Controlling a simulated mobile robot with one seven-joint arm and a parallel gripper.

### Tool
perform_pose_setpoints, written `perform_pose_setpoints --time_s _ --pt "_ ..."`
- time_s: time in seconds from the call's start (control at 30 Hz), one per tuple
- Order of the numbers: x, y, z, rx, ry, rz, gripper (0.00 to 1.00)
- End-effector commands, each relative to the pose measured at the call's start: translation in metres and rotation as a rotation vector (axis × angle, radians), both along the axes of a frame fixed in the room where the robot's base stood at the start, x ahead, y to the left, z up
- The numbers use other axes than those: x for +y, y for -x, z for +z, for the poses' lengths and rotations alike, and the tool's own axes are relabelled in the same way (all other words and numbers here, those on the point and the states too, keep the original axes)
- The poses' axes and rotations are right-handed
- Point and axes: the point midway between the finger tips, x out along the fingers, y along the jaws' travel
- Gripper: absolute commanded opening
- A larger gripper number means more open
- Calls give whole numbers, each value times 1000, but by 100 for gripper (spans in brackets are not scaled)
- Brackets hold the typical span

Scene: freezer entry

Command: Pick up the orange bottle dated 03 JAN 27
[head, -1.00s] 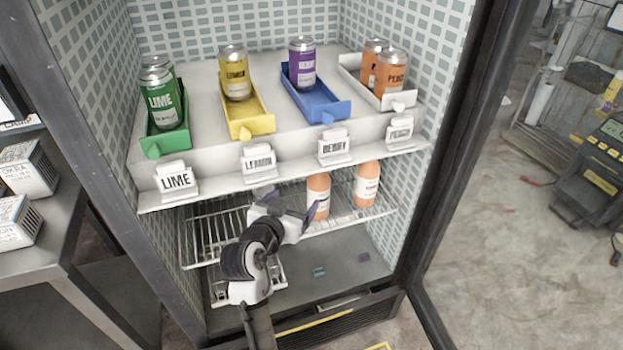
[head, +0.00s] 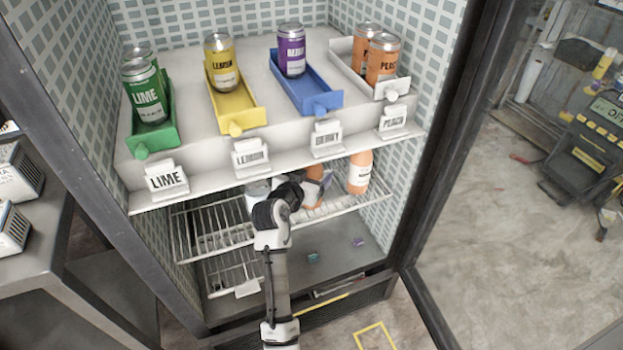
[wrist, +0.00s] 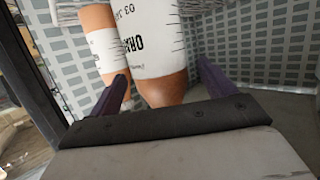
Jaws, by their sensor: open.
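Two orange bottles with white labels stand on the wire shelf below the cans. My gripper (head: 318,190) is at the left bottle (head: 313,170) and partly hides it in the head view; the other bottle (head: 359,172) stands to its right. In the wrist view a bottle (wrist: 165,90) lies between the two purple fingers of my open gripper (wrist: 163,85). Its label shows "ORAN" and "03 JA"; the rest of the date is cut off. A second bottle (wrist: 104,45) shows farther left, its date not readable. I cannot see the fingers gripping the bottle.
The upper shelf with green, yellow, blue and white can trays (head: 240,112) overhangs the bottles. Its front carries name signs (head: 251,158). The fridge's right wall (head: 422,110) is close to the right bottle. The wire shelf (head: 210,228) is bare at its front left.

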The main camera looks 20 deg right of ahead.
Motion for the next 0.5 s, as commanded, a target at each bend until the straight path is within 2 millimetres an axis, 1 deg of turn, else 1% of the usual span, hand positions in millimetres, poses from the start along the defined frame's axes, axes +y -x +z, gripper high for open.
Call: perform_pose_setpoints --time_s 0.07,0.2,0.3,0.5 --pt "-9 -10 2 1 -2 -2 82" --pt "-20 -22 -6 1 -2 -2 82" --pt "-23 -25 -8 -1 -1 0 82" --pt "-23 -26 -9 -1 -1 0 82"
